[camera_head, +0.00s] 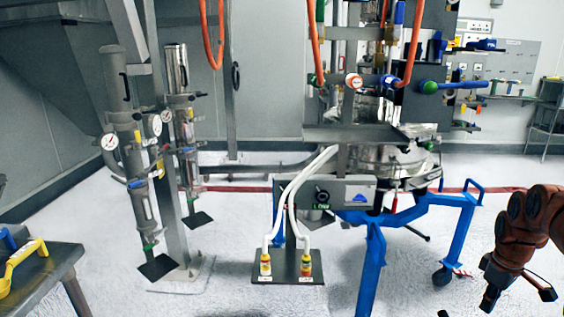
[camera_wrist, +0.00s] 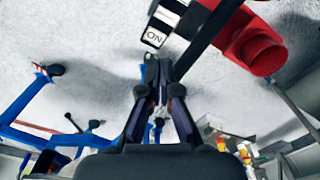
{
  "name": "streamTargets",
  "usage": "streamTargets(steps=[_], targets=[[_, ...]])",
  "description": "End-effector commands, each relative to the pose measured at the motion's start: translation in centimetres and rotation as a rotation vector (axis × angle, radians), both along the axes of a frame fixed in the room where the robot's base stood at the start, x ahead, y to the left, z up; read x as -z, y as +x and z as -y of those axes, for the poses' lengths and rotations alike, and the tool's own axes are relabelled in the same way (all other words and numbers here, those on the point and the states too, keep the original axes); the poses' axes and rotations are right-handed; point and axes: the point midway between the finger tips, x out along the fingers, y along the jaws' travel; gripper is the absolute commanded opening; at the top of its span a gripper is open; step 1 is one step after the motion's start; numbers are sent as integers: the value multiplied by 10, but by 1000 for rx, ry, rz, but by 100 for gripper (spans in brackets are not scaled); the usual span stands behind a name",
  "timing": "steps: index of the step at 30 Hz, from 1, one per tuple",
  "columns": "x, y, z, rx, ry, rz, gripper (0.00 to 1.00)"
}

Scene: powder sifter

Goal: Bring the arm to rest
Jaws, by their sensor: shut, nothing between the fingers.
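My arm (camera_head: 527,222), reddish-brown with dark joints, comes in at the right edge of the head view and hangs down. My gripper (camera_head: 493,287) is at its lower end, over the pale floor and to the right of the blue wheeled frame. In the wrist view my gripper (camera_wrist: 157,70) has its two dark fingers drawn together at the tips, with nothing held. The fingertips appear just below a black-and-white part marked "ON" (camera_wrist: 155,38); I cannot tell the distance between them.
The blue frame (camera_head: 371,262) carries the sifter machine (camera_head: 362,134) at centre right. Steel columns with gauges (camera_head: 127,150) stand at left. A metal table (camera_head: 45,277) with a yellow handle is at lower left. A red rounded part (camera_wrist: 250,42) shows in the wrist view.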

Motion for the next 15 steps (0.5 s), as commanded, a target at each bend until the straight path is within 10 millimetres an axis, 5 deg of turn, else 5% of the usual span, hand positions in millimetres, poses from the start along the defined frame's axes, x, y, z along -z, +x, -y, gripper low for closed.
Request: streamTargets(steps=[8, 15], targets=[[-69, 23, -90, -69, 19, 56, 0], [-123, 6, -188, -101, 36, 61, 0]])
